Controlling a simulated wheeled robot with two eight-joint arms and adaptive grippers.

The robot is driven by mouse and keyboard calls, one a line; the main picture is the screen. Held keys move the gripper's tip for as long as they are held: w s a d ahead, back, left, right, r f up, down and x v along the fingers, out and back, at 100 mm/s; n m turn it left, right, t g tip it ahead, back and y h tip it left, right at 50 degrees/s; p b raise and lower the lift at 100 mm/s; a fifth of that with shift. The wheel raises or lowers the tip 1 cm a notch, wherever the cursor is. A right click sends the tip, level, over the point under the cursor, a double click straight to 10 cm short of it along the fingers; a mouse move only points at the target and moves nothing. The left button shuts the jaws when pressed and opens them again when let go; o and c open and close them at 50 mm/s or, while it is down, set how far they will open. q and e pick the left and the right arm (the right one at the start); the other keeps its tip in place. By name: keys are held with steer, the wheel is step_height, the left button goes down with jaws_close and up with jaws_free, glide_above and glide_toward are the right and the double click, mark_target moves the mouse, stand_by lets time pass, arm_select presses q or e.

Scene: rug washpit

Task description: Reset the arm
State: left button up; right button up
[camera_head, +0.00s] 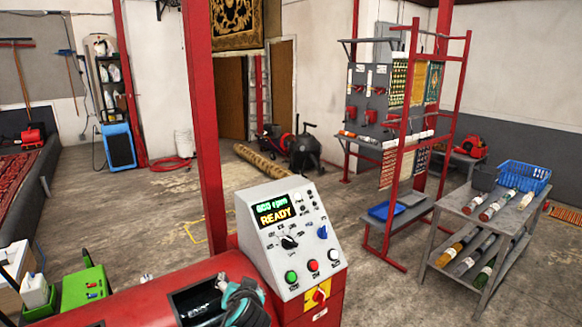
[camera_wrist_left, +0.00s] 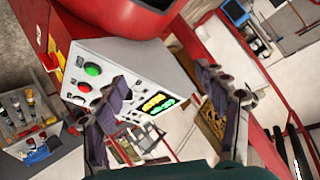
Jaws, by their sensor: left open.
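My left gripper (camera_head: 243,297) shows at the bottom of the head view, teal and dark grey, in front of the red machine and left of its control panel. In the left wrist view my left gripper (camera_wrist_left: 164,88) has its two purplish-grey fingers spread apart, with nothing held between them. The control panel (camera_head: 291,238) is a white sloped box on the red machine. My right gripper is in neither view.
A red post (camera_head: 203,130) rises behind the panel. A grey two-level cart (camera_head: 448,213) with bottles and a blue basket (camera_head: 524,176) stands at the right. A red-framed rack (camera_head: 403,115) stands behind it. The concrete floor between panel and rack is mostly clear.

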arm_select(q)
steer(key=s+a+f+n+g+h, duration=0.1)
steer(key=s+f, duration=0.3)
steer(key=s, duration=0.9)
steer(key=s+a+f+n+g+h, duration=0.1)
steer(key=s+a+f+g+h, duration=0.1)
steer(key=s, duration=1.1)
step_height(320, 180, down, 2)
steer(key=shift+a+n+g, duration=0.3)
steer(key=shift+a+g, duration=0.3)
steer(key=shift+g, duration=0.4)
